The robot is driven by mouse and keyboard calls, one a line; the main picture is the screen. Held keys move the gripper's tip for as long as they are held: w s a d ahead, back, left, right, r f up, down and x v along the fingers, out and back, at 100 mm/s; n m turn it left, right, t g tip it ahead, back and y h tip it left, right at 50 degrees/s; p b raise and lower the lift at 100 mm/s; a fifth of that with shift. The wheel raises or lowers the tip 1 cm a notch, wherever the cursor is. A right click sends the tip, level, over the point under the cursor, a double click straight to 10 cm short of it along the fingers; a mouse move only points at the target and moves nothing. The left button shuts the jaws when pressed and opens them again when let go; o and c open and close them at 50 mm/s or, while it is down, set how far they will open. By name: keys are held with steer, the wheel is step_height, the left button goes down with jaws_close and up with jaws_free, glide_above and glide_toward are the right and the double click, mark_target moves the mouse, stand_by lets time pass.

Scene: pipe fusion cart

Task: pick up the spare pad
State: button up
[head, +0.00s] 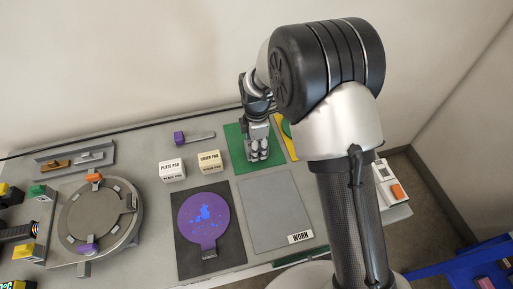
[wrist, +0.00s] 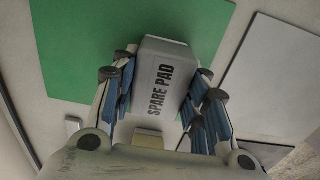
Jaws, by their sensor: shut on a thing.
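The spare pad (wrist: 163,82) is a grey block with "SPARE PAD" printed in black on its face. In the wrist view it sits between the two finger sets of my gripper (wrist: 165,100), which is shut on it. The green mat (wrist: 75,45) lies behind the block. In the head view my gripper (head: 258,154) points down over the green mat (head: 235,146), and the spare pad is hidden or cannot be told from the fingers there. Whether the block touches the mat or is clear of it, I cannot tell.
Two labelled blocks, plate pad (head: 172,171) and cover pad (head: 209,162), stand left of my gripper. In front are a purple disc (head: 204,216) on a dark mat and a grey mat (head: 275,205) marked "WORN". A round fixture (head: 99,213) stands at left.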

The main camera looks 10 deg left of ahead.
steer(key=shift+c, duration=0.7)
steer(key=shift+r, duration=0.3)
step_height(320, 180, up, 19)
steer(key=p, duration=0.5)
steer(key=shift+r, duration=0.2)
